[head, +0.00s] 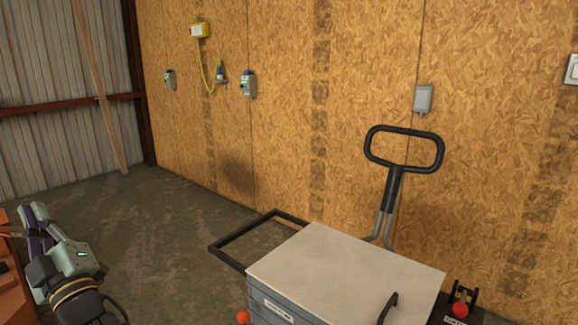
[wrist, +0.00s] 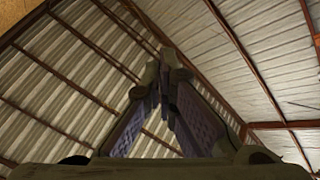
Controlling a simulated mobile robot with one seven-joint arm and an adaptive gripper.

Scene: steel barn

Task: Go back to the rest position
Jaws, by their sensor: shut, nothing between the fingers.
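My gripper (head: 36,212) is at the lower left of the head view, raised in front of the concrete floor, with its fingers pointing up and away. In the wrist view my gripper (wrist: 168,62) points up at the roof. Its fingertips meet and nothing is held between them. Part of my arm below the gripper runs out of the bottom of the head view.
A cart with a pale flat top (head: 345,275) and a black looped handle (head: 403,131) stands at the lower right. An orange object (head: 10,280) is at the left edge beside my gripper. Wall boxes (head: 423,99) hang on the board wall. Floor (head: 165,215) between is clear.

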